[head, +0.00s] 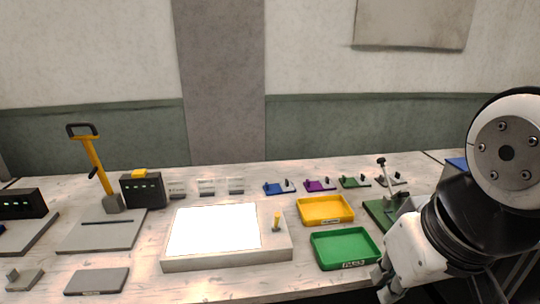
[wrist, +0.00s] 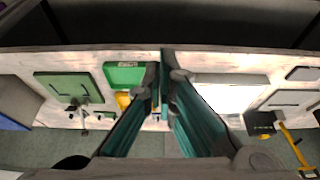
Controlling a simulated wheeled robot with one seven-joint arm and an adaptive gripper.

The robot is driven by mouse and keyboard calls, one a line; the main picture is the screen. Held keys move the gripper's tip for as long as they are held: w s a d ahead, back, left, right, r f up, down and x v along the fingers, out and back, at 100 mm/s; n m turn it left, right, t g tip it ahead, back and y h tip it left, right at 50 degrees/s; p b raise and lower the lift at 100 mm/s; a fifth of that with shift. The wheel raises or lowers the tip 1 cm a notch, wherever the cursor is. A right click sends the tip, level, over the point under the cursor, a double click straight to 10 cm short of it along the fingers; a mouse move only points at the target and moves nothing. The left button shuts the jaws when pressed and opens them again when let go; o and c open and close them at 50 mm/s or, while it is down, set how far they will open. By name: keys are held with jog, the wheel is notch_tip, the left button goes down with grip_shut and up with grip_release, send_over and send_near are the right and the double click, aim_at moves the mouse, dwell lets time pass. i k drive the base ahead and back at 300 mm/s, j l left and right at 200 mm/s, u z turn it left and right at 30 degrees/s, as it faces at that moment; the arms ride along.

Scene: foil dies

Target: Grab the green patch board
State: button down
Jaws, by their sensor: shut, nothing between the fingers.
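My gripper (wrist: 163,76) is shut and empty in the wrist view, above the front part of the bench. In the head view my arm is at the right, well in front of the green board and apart from it.
A yellow tray (head: 325,221) and a green tray (head: 318,248) stand in front of the boards. A clamp on a green base (head: 375,211) stands to their right. A lit panel (head: 284,249) is left of the trays. A blue board (head: 273,189) begins the row.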

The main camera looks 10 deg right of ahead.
aim_at(346, 182)
jog(key=i+l, duration=0.6)
jog(key=i, duration=0.25)
